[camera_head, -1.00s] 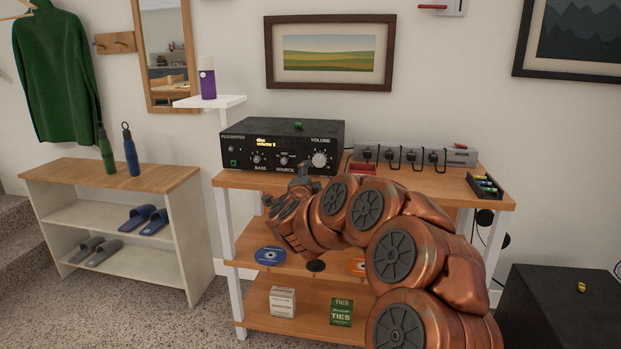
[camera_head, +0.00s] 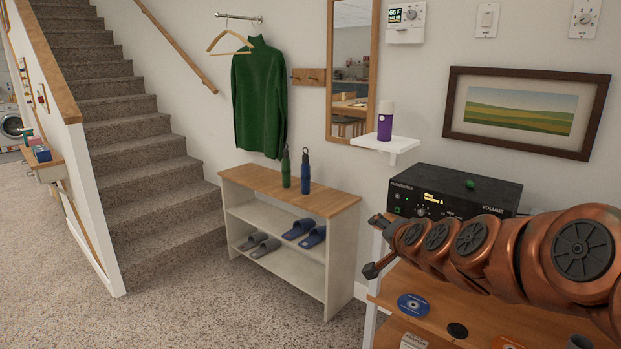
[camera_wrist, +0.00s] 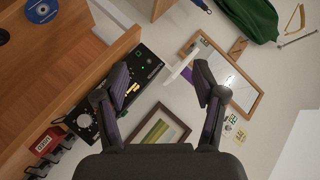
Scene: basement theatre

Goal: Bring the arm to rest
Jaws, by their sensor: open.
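My copper-coloured arm reaches in from the right of the head view, in front of the wooden rack. My gripper (camera_head: 374,245) is at its far left end, near the left front of the black amplifier (camera_head: 452,191). In the wrist view my gripper (camera_wrist: 168,88) shows two dark fingers spread wide apart, with nothing between them but the wall and shelf behind. The amplifier also shows beyond the left finger in the wrist view (camera_wrist: 92,118). The arm hides part of the rack and the amplifier's lower right.
A low shoe shelf (camera_head: 338,202) with two bottles and slippers stands left of the rack. A small white wall shelf (camera_head: 400,144) holds a purple bottle (camera_head: 385,124). Discs lie on the rack's shelf (camera_head: 375,298). The carpet (camera_head: 200,300) at front left is clear.

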